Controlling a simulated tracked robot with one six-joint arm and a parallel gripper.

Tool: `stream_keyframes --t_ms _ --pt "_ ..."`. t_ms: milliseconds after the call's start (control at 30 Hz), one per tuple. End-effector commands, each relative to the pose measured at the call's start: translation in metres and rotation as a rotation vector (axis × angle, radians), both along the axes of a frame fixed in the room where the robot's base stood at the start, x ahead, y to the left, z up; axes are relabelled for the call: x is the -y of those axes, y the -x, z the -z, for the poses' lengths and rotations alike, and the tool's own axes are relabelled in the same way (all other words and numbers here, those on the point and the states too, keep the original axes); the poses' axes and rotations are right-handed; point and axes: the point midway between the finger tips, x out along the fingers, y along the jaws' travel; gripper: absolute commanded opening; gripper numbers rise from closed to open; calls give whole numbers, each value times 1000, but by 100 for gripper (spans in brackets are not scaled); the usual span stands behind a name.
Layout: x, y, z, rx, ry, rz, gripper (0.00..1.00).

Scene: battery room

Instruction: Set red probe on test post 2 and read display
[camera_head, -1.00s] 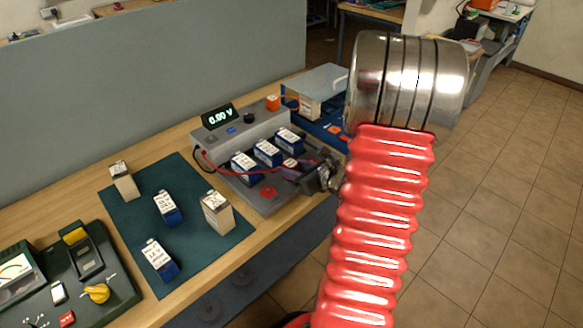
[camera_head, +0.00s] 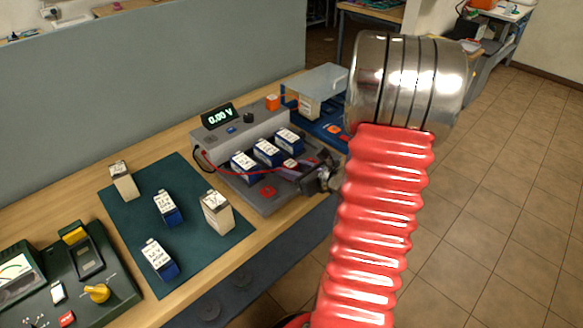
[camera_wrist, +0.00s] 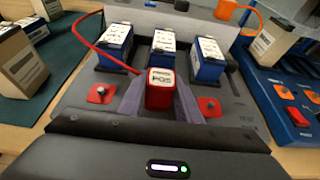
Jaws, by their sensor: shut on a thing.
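My gripper (camera_wrist: 160,97) is shut on the red probe (camera_wrist: 160,92), a red block with a white label on top, its red cable running off to the left. In the wrist view the probe is in front of the middle blue battery on the grey tester (camera_wrist: 75,100). One red post pad (camera_wrist: 100,93) shows left of the fingers and another (camera_wrist: 209,107) right of them. Any post between them is hidden by probe and fingers, so I cannot tell whether the probe touches one. The display (camera_head: 220,118) reads 0.00 V.
Three blue batteries (camera_wrist: 162,48) stand in the tester close behind the probe. A blue tray (camera_wrist: 285,100) is at the right. A dark green mat (camera_head: 190,235) holds several batteries. A green meter case (camera_head: 115,265) stands at the front left.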

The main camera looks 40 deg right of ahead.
Motion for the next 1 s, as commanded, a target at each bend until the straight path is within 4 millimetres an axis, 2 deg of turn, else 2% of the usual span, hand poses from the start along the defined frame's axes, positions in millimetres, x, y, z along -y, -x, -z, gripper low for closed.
stream_keyframes --t_ms 667,700,800,1000 --pt "0 0 10 0 0 0 5" --pt "0 0 10 1 0 0 33" --pt "0 0 9 0 0 0 39" --pt "0 0 10 0 0 0 39"
